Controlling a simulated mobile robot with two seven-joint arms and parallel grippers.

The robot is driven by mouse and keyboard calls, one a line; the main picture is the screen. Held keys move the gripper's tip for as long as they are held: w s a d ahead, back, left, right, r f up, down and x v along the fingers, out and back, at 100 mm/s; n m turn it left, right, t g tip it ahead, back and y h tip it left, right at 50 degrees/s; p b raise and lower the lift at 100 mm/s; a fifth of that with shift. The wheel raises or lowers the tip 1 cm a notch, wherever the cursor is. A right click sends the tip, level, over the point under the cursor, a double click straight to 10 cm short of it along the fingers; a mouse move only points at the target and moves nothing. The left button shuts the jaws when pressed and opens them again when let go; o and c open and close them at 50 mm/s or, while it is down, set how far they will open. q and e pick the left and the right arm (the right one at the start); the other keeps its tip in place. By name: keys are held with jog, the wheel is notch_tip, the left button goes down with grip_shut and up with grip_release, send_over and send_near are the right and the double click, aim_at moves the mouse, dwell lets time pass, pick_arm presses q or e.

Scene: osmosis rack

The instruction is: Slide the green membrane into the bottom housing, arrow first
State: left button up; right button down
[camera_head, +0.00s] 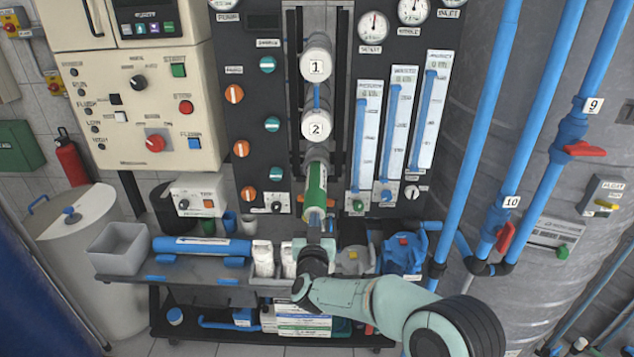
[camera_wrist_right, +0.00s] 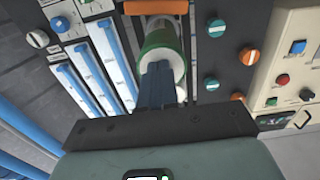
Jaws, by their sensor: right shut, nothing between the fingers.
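The green membrane (camera_head: 316,187) stands nearly upright below the housings marked 1 and 2. Its upper part is at the bottom housing (camera_head: 316,153); how deep it sits inside is hard to tell. Its green side and pale near end also show in the right wrist view (camera_wrist_right: 160,42). My right gripper (camera_head: 314,232) is just below the membrane's lower end, fingers pointing up at it. In the wrist view the dark fingers (camera_wrist_right: 160,84) are together, overlapping the pale end; I cannot tell whether they touch it. The arrow is not readable. My left gripper is out of view.
Flow tubes (camera_head: 395,135) stand right of the housings, and valve knobs (camera_head: 267,64) are on the left. Below is a grey shelf (camera_head: 205,268) with a blue cylinder (camera_head: 202,246), a grey bin (camera_head: 118,247) and blue pump parts (camera_head: 403,252). Blue pipes rise at right.

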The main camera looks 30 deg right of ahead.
jog(key=shift+p+x, duration=0.65)
jog(key=shift+x, duration=1.4)
jog(key=shift+p+x, duration=1.1)
jog(key=shift+x, duration=1.45)
jog(key=shift+p+x, duration=1)
jog(key=shift+x, duration=0.8)
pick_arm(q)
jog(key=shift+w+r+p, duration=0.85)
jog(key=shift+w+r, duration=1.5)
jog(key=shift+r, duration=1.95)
pick_arm(e)
jog(key=shift+x, duration=1.3)
jog(key=shift+a+f, duration=0.15)
jog(key=b+v, duration=0.3)
jog(key=v, duration=0.1)
jog(key=shift+b+v, duration=0.75)
jog(key=shift+v, duration=0.05)
jog(key=shift+b+v, duration=0.6)
jog(key=shift+v, duration=0.65)
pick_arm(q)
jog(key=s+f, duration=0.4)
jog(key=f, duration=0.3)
